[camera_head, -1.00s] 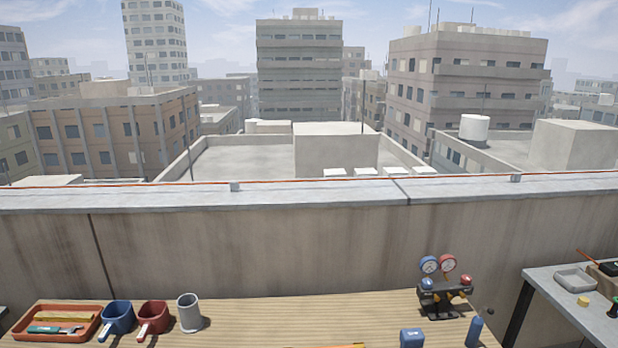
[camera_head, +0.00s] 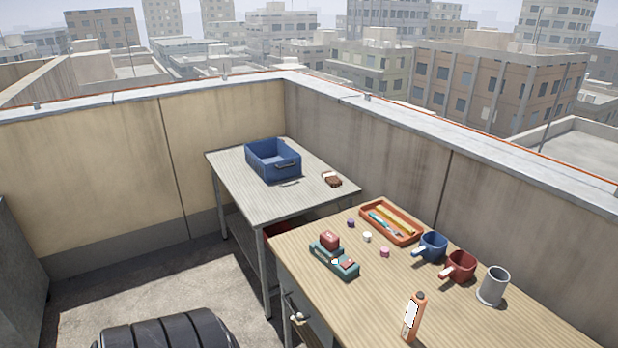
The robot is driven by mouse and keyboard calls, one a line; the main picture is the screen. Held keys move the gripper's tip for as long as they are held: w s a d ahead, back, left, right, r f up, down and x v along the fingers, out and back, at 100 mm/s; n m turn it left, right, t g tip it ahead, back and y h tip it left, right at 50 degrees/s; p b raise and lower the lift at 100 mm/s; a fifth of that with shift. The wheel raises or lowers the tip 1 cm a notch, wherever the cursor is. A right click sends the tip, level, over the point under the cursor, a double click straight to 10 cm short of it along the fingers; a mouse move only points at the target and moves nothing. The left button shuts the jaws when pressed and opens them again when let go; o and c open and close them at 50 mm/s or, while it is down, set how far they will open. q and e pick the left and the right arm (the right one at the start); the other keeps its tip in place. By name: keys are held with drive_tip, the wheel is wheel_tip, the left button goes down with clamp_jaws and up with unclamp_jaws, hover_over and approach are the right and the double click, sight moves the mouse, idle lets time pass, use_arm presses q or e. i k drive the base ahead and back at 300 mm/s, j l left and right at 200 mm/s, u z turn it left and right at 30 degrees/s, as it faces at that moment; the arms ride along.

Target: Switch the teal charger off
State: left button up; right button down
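The teal charger (camera_head: 322,252) sits on the near wooden workbench, towards its left end. A red block, like a battery, stands on its far-left part (camera_head: 329,240). A small red part (camera_head: 347,264) shows on its near-right part, with a small pale blue spot beside it. These are too small to tell whether the charger is on or off. Neither of my grippers is in view.
The wooden workbench (camera_head: 450,310) also holds an orange tray (camera_head: 378,228) with tools, a blue mug (camera_head: 434,246), a red mug (camera_head: 461,266), a grey cup (camera_head: 494,286), an orange-and-white bottle (camera_head: 414,317) and small caps. A grey table (camera_head: 240,185) bears a blue crate (camera_head: 273,160).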

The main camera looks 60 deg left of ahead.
sight(349, 261)
drive_tip(key=u, duration=1.65)
